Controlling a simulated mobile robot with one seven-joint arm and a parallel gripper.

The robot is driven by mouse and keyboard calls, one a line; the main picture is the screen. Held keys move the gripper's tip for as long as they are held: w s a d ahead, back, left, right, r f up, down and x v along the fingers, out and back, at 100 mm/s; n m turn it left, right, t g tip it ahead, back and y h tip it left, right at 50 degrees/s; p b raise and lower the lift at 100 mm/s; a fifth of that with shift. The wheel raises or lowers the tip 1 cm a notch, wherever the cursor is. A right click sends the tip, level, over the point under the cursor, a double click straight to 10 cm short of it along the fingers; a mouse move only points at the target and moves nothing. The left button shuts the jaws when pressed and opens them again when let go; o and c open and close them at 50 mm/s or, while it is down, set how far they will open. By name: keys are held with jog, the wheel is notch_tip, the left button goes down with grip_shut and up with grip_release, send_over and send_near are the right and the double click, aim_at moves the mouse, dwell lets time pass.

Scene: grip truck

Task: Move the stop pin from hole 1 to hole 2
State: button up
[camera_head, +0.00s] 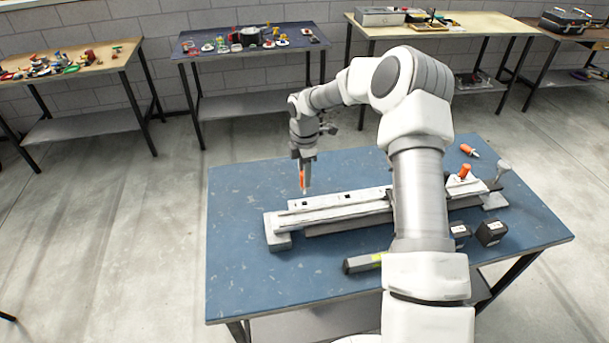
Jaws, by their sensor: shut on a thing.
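My gripper (303,164) points down over the left part of the light rail (330,206) on the blue table. It is shut on a slim orange pin (302,180), which looks like the stop pin, held roughly upright. The pin's lower tip shows just above or behind the rail's far edge; I cannot tell whether it touches. Small dark marks that look like holes show on the rail, one (305,203) near below the pin and one (347,197) farther right. Their numbers are not readable. My arm hides part of the rail's right half.
An orange knob (465,171) stands on a white block at the rail's right end. An orange-handled tool (469,151) lies behind it. Black boxes (491,233) and a grey bar (362,264) lie in front. The table's (240,200) left side is clear.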

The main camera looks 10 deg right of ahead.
jog(key=shift+r, duration=0.15)
jog(key=shift+r+p, duration=2.4)
jog(key=shift+r, duration=1.25)
jog(key=shift+f, duration=0.15)
